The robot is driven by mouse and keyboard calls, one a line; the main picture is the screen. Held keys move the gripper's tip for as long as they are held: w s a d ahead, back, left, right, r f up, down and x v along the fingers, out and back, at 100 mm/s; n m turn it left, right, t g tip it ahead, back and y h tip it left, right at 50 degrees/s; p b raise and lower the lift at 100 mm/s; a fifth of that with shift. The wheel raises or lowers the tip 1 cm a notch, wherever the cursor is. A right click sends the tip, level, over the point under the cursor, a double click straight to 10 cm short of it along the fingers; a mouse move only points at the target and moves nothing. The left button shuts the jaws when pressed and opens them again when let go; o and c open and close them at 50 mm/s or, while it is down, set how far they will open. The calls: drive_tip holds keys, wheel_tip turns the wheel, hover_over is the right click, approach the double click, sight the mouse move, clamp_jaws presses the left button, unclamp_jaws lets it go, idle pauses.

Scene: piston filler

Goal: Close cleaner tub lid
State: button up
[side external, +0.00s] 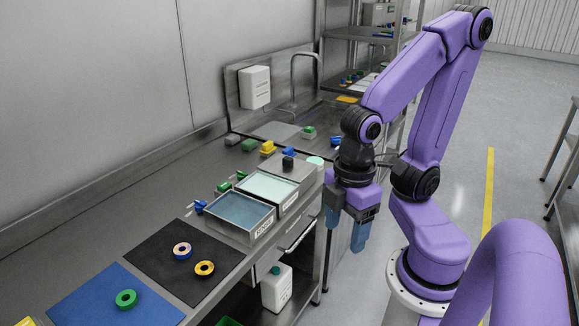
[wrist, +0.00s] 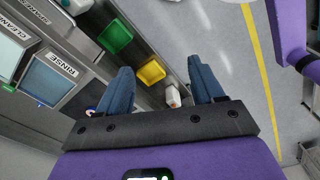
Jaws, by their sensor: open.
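I cannot make out a separate raised lid in either view. My gripper (side external: 345,233) hangs beyond the bench's front edge, to the right of the tubs and apart from them. In the wrist view my gripper (wrist: 160,66) has its blue fingers wide apart with nothing held.
The rinse tub (wrist: 52,85) stands beside the cleaner tub, nearer my gripper. Blue and green parts (side external: 200,207) sit behind the tubs. A black mat (side external: 165,240) with rings lies at left. Green (wrist: 115,37) and yellow bins (wrist: 151,72) stand low. A white jug (side external: 276,290) is below.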

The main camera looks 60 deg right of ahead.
drive_tip(key=shift+w, duration=0.15)
drive_tip(key=c, duration=0.5)
drive_tip(key=w, duration=0.1)
drive_tip(key=w+a+m, duration=0.1)
drive_tip(key=shift+w+r, duration=0.3)
drive_tip(key=shift+r, duration=0.05)
clamp_jaws()
drive_tip(key=w+d+r+m+g+y, duration=0.1)
drive_tip(key=w+d+m, duration=0.15)
drive_tip(key=w, duration=0.75)
drive_tip(key=w+d+m+g+y, duration=0.1)
drive_tip(key=w+d+m, duration=0.15)
drive_tip(key=w, duration=0.65)
drive_tip(key=m+t+y, duration=0.3)
drive_tip(key=m+t, duration=0.1)
hover_over(297, 162)
drive_tip(key=a, duration=0.3)
wheel_tip(297, 162, down, 3)
drive_tip(key=s+d+f+m+t, duration=0.15)
drive_tip(key=s+d, duration=0.25)
drive_tip(key=d, duration=0.8)
drive_tip(key=shift+t, duration=0.45)
drive_tip(key=x, duration=0.3)
drive_tip(key=a+x, duration=0.1)
drive_tip(key=x, duration=0.3)
drive_tip(key=a+r+x, duration=0.1)
drive_tip(key=x, duration=0.3)
drive_tip(key=shift+s, duration=0.1)
drive_tip(key=shift+a, duration=1)
